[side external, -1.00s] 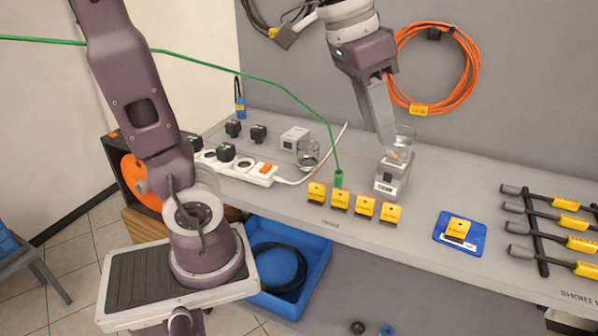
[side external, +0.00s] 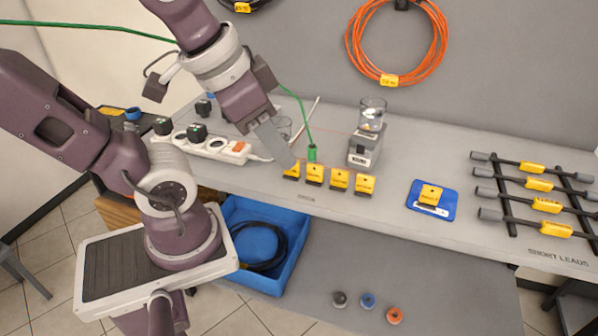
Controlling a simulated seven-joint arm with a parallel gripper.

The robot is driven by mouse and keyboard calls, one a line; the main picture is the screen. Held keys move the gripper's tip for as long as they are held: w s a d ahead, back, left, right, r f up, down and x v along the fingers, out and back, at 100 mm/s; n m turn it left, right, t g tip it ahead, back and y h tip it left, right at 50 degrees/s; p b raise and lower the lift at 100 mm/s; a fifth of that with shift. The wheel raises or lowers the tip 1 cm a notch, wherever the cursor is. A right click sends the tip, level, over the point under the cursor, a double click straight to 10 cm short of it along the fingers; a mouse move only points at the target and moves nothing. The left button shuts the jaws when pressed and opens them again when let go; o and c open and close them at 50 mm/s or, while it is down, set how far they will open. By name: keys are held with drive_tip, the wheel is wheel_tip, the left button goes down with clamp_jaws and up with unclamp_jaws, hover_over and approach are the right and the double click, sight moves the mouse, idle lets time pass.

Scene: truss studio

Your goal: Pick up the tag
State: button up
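Several yellow tags with dark lower edges stand in a row along the front of the bench: the leftmost tag (side external: 291,174), a second tag (side external: 314,174), a third tag (side external: 339,180) and the rightmost tag (side external: 364,185). Another yellow tag (side external: 430,194) lies on a blue tray (side external: 414,204) to the right. My gripper (side external: 289,163) points down with its fingertips at the top of the leftmost tag. The fingers overlap in this view, so their gap is hidden. I cannot tell whether they touch or hold that tag.
A green plug (side external: 312,153) on a green cable stands just behind the row. A grey scale (side external: 362,152) carries a clear beaker (side external: 373,108). A lead rack (side external: 509,210) is at right.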

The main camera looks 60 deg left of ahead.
drive_tip(key=w+a+f+m+g+y, duration=0.1)
drive_tip(key=w+a+f+m+g, duration=0.15)
drive_tip(key=w+a, duration=0.5)
drive_tip(key=m+g+h, duration=0.1)
drive_tip(key=m+g, duration=0.2)
drive_tip(key=m, duration=0.3)
hover_over(293, 174)
drive_tip(key=f, duration=1.4)
drive_tip(key=shift+w+a+f, duration=0.1)
drive_tip(key=shift+a+f, duration=0.3)
wheel_tip(293, 174, down, 7)
drive_tip(key=shift+r, duration=0.2)
drive_tip(key=shift+a+f, duration=0.1)
drive_tip(key=shift+f, duration=0.35)
clamp_jaws()
